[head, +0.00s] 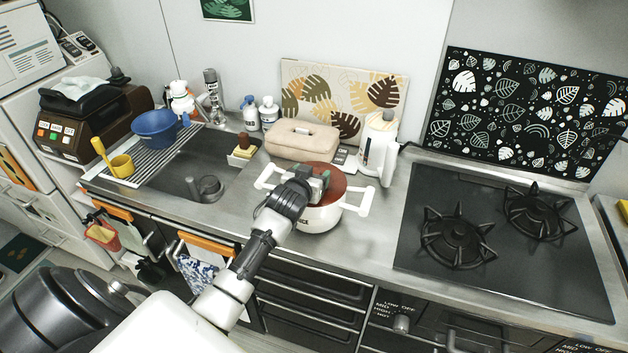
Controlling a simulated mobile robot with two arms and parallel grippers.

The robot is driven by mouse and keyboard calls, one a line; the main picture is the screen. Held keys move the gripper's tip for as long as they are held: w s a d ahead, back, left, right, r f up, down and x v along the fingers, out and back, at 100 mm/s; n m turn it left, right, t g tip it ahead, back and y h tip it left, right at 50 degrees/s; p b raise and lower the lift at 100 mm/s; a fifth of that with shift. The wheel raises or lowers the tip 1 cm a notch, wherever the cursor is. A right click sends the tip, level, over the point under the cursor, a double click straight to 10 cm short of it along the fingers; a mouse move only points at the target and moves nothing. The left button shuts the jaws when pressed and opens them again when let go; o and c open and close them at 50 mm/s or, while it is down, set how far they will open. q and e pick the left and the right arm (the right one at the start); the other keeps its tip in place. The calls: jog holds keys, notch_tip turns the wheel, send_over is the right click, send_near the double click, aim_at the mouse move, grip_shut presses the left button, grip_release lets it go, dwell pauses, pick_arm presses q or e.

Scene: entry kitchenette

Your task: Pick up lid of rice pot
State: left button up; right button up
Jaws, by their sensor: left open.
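The rice pot (322,219) is white with white side handles and stands on the steel counter between the sink and the stove. Its lid (327,178) is reddish brown and sits on top of the pot. My left gripper (318,181) is over the lid, and my left arm comes up from the lower left. The gripper is open. The gripper hides the lid's middle and any knob there, and I cannot tell whether the fingers touch the lid. My right gripper is not in view.
A beige case (301,140) and a white kettle (377,150) stand close behind the pot. The black stove (507,235) is to the right.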

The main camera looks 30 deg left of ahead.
pick_arm(q)
jog(key=shift+w, duration=0.15)
jog(key=shift+c, duration=0.9)
jog(key=c, duration=0.9)
jog(key=shift+o, duration=0.2)
